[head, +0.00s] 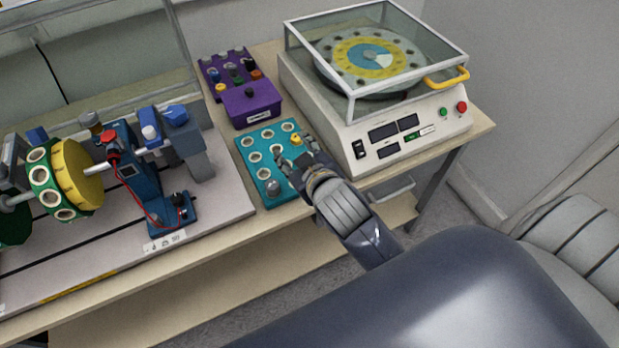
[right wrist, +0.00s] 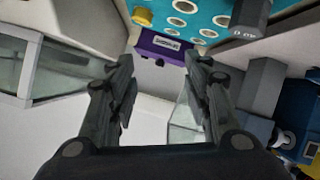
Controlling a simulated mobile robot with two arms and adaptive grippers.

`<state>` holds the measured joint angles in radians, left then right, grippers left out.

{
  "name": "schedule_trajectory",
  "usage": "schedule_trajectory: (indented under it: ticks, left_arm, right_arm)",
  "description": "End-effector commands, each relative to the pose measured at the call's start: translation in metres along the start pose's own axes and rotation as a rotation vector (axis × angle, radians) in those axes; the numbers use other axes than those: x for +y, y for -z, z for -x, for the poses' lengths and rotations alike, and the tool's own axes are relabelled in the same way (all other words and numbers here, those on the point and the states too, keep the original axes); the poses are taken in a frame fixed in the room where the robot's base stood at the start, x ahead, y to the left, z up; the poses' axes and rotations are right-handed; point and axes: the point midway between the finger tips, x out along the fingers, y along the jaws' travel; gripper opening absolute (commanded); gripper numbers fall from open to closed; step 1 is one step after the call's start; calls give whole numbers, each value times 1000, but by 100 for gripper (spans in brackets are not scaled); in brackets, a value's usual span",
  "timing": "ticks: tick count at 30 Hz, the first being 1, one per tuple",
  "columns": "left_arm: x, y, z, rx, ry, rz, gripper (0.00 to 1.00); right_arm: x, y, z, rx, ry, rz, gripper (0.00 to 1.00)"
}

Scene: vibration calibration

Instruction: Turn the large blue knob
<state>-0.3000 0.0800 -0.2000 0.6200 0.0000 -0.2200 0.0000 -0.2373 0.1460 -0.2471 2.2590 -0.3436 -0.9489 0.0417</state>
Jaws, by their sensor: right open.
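Blue knob-like parts (head: 176,115) top the blue-grey block at the right end of the rotor rig in the head view. I cannot tell for sure which is the large blue knob. My right gripper (head: 290,153) is over the teal tray, to the right of these parts and apart from them. In the right wrist view its fingers (right wrist: 164,85) are spread with nothing between them. My left gripper is not in view.
The teal tray (head: 246,146) has round holes, a yellow piece and a grey piece. The purple box (head: 254,108) stands behind it. The white machine (head: 340,140) with a clear cover and yellow handle stands right. The rotor rig's base (head: 225,204) fills the left.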

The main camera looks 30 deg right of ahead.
Motion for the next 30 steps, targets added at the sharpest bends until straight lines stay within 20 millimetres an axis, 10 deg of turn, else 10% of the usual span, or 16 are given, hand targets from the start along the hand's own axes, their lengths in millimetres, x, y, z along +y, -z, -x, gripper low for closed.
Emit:
schedule_trajectory:
  ticks: [12,30]
  left_arm:
    - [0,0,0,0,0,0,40]
    - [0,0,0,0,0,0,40]
  right_arm:
    - [-12,-57,18,-183,59,-50,46]
    - [-13,-62,20,-199,64,-54,46]
